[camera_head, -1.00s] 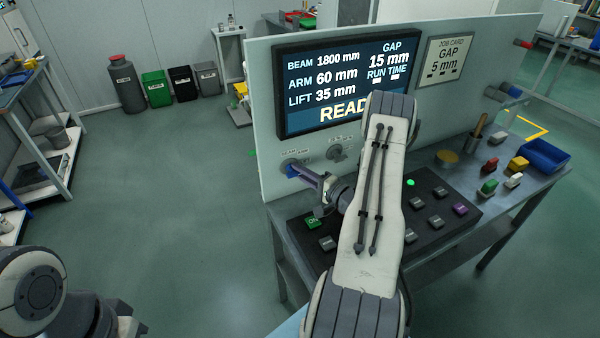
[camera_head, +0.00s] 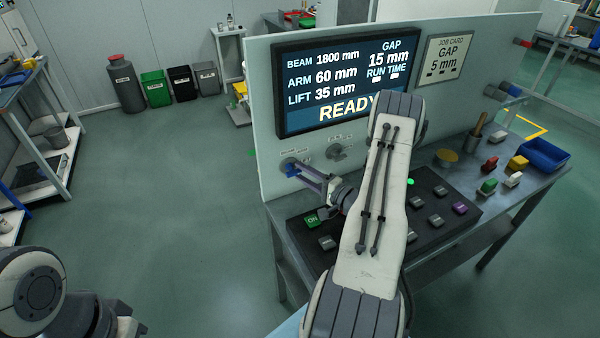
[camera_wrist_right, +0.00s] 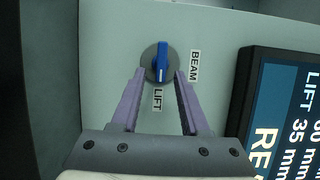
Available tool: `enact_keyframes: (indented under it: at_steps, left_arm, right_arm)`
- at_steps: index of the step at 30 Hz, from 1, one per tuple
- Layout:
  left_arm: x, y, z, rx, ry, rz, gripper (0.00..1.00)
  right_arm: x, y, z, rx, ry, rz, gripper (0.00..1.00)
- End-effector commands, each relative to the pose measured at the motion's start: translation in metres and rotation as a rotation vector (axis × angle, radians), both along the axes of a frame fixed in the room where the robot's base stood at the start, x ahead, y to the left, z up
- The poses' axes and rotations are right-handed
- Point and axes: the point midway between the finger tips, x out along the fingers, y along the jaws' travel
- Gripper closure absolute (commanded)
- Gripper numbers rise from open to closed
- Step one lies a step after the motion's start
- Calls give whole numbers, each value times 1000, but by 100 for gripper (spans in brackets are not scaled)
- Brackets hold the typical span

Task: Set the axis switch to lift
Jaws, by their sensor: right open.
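The axis switch, a blue knob on a round grey base, sits on the upright panel in the head view (camera_head: 292,168) and in the right wrist view (camera_wrist_right: 160,58). In the wrist view its white mark is at the end toward the LIFT label (camera_wrist_right: 158,100). The BEAM label (camera_wrist_right: 195,66) is to its right there. My right gripper (camera_wrist_right: 160,76) is open, with its purple fingers on either side of the knob and a gap showing around it. It also shows in the head view (camera_head: 306,172). My left gripper is not in view.
The screen (camera_head: 335,80) reads READY, BEAM 1800, ARM 60, LIFT 35 and GAP 15 mm. A second knob (camera_head: 338,151) is right of the switch. A button console (camera_head: 440,205) lies below, partly hidden by my right arm. A job card (camera_head: 446,60) reads GAP 5 mm.

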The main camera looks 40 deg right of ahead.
Motion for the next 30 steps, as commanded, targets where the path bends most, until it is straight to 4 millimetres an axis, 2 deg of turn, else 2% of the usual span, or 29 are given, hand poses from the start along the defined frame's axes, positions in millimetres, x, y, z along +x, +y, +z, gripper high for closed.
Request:
enact_keyframes:
  at_steps: [6,13,18,30]
  left_arm:
    - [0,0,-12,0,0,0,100]
    - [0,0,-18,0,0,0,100]
    - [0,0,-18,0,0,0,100]
    - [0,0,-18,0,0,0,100]
  right_arm:
    - [-45,-9,-3,0,0,-8,55]
    - [-79,-14,-2,-1,0,-4,55]
    - [-88,-14,-1,0,0,-2,55]
    - [-88,-14,-1,0,0,-1,55]
